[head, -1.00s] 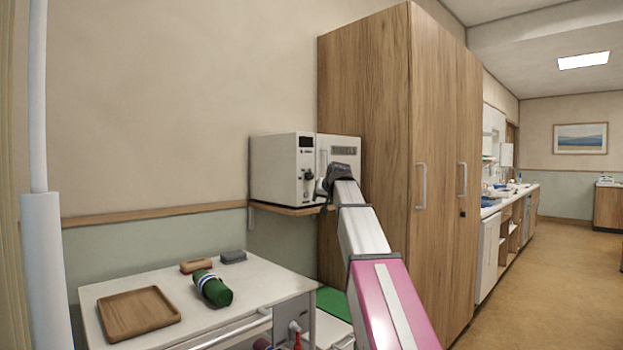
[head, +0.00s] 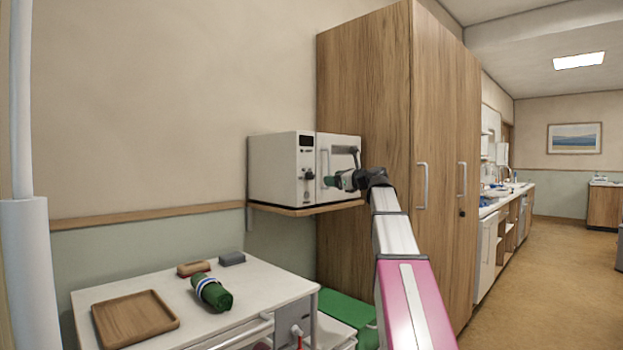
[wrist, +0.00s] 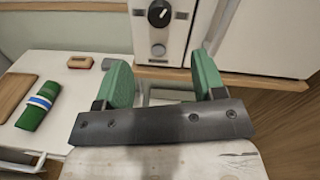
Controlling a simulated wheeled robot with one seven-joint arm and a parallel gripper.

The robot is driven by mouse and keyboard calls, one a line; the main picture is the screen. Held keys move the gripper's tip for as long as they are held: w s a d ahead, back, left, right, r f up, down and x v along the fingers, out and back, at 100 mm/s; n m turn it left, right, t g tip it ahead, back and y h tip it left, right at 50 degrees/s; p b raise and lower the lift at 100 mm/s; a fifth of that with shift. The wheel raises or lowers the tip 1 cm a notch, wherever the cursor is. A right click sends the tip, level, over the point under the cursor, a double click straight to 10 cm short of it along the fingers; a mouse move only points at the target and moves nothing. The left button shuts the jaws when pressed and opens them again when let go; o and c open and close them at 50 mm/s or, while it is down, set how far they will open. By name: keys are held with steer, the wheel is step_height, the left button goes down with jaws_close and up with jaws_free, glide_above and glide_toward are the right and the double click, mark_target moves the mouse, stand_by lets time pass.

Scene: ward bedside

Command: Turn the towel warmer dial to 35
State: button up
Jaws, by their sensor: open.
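The towel warmer (head: 282,170) is a white box on a wall shelf, with a small dark display and a vertical handle on its front. Its dial (wrist: 159,14) is a dark round knob with a light mark, at the top edge of the wrist view; its scale is too small to read. In the head view my gripper (head: 333,181) is in front of the warmer, to the right of the control panel, apart from the dial.
The wooden shelf (head: 300,209) juts out under the warmer. A tall wooden cabinet (head: 362,80) stands close on the right. Below left, a white cart top (head: 255,278) holds a wooden tray (head: 130,338), a green roll (head: 212,292) and two small blocks.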

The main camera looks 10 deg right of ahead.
mark_target(312, 177)
steer(key=shift+m, duration=0.3)
steer(key=x, duration=1)
steer(key=shift+w+a+r, duration=0.2)
steer(key=shift+w+r, duration=0.05)
steer(key=shift+c, duration=0.3)
steer(key=c, duration=0.9)
